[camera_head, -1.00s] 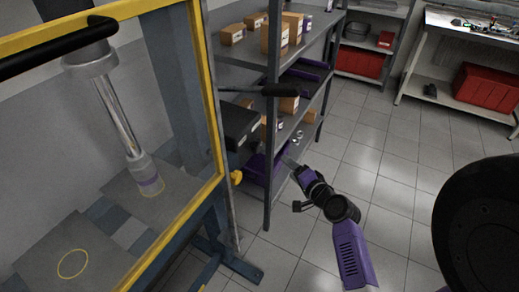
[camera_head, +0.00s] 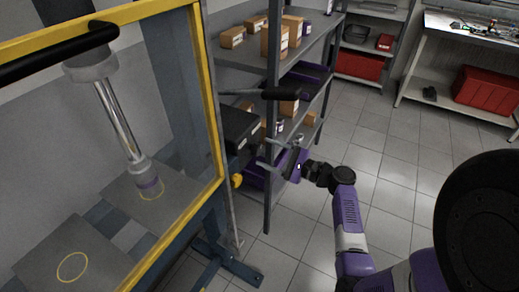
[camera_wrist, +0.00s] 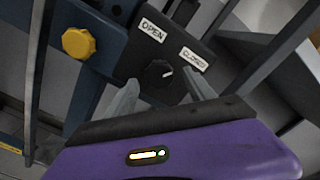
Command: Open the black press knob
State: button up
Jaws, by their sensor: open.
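The black press knob (camera_wrist: 155,74) is round with a white mark. It sits on a dark control box (camera_wrist: 133,62) between a white OPEN label (camera_wrist: 151,30) and a white CLOSED label (camera_wrist: 194,59). The mark points toward the CLOSED side. My gripper (camera_wrist: 161,80) is open, with one finger on each side of the knob in the wrist view; I cannot tell whether they touch it. In the head view my gripper (camera_head: 266,153) is at the right of the dark box (camera_head: 239,128) on the press, and the knob is hidden.
A yellow knob (camera_wrist: 78,42) sits beside the box, also seen in the head view (camera_head: 237,181). A black-gripped lever (camera_head: 281,94) sticks out above the box. The yellow-framed press guard (camera_head: 213,100) is at left. Shelving (camera_head: 271,190) stands close behind my gripper.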

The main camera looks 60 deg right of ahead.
aim_at(260, 151)
jog(key=shift+w+d, duration=0.1)
jog(key=shift+w, duration=1.65)
jog(key=shift+f, duration=0.1)
jog(key=c, duration=1.4)
